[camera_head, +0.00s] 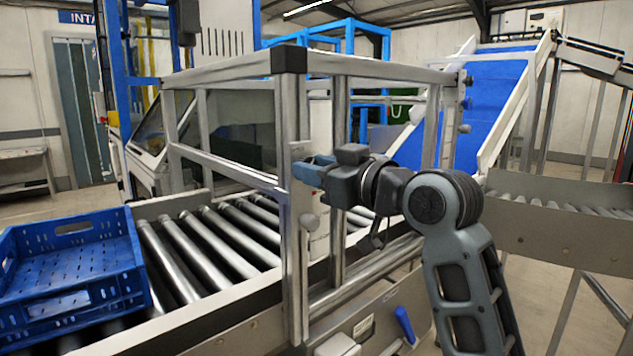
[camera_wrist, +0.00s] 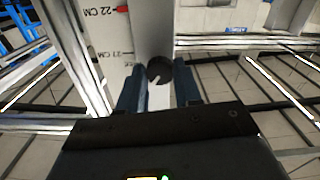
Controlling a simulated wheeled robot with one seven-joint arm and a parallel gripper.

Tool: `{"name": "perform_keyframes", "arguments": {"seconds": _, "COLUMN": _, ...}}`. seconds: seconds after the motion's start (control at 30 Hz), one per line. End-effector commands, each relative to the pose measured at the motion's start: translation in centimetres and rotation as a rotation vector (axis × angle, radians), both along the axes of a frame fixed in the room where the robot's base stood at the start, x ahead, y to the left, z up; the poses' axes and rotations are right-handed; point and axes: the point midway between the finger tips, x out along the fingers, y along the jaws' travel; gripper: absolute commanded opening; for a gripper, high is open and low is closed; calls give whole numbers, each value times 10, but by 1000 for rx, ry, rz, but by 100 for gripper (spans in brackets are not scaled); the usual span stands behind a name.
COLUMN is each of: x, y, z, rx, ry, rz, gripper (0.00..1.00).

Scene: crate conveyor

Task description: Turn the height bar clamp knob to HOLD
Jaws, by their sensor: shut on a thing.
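My gripper (camera_head: 308,172) is at the upright post of the metal frame over the roller conveyor. In the wrist view its two dark blue fingers (camera_wrist: 160,88) stand on either side of a small dark round knob (camera_wrist: 160,69), shut on it. A red pointer (camera_wrist: 122,9) shows near the 22 CM mark. No HOLD marking can be read. In the head view the gripper hides the knob.
A blue crate (camera_head: 128,225) sits on the rollers (camera_head: 215,240) at left. A blue lever (camera_head: 404,323) is lower on the conveyor side. A blue inclined belt (camera_head: 485,95) stands behind at right.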

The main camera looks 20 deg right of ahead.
Motion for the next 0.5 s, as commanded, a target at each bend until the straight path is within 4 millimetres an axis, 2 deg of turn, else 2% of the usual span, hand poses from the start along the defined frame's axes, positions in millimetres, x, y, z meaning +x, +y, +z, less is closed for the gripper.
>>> {"name": "perform_keyframes", "arguments": {"seconds": 0.5, "x": 0, "y": -1, "z": -1, "rx": -431, "ry": -142, "rz": -1, "gripper": 3}}
